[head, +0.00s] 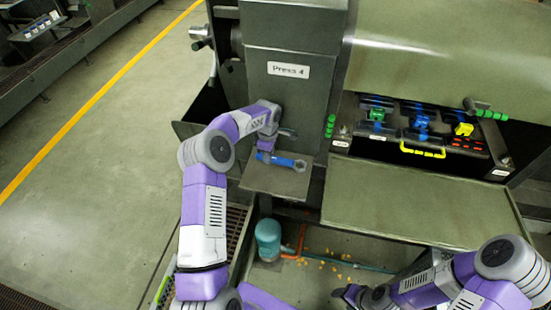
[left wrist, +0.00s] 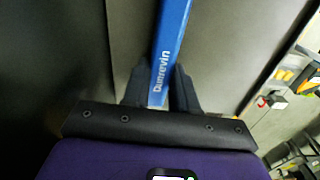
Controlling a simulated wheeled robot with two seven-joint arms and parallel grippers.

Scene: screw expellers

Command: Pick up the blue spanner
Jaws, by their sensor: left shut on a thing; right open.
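The blue spanner (head: 284,161) is at the small grey shelf (head: 277,181) below the "Press 4" label, its open ring end to the right. Whether it touches the shelf or is just above it, I cannot tell. My left gripper (head: 264,154) is over the spanner's left part. In the left wrist view the left gripper's dark fingers (left wrist: 160,88) are shut on the blue handle (left wrist: 170,45), which bears the word "Dunrevin". My right gripper (head: 348,293) is open and empty, low at the right, away from the spanner.
The "Press 4" machine (head: 289,85) stands behind the shelf. To the right, a tray (head: 408,150) holds green, blue and yellow items above a wide greenish panel (head: 420,203). A teal canister (head: 268,238) stands on the floor below. Open floor lies to the left.

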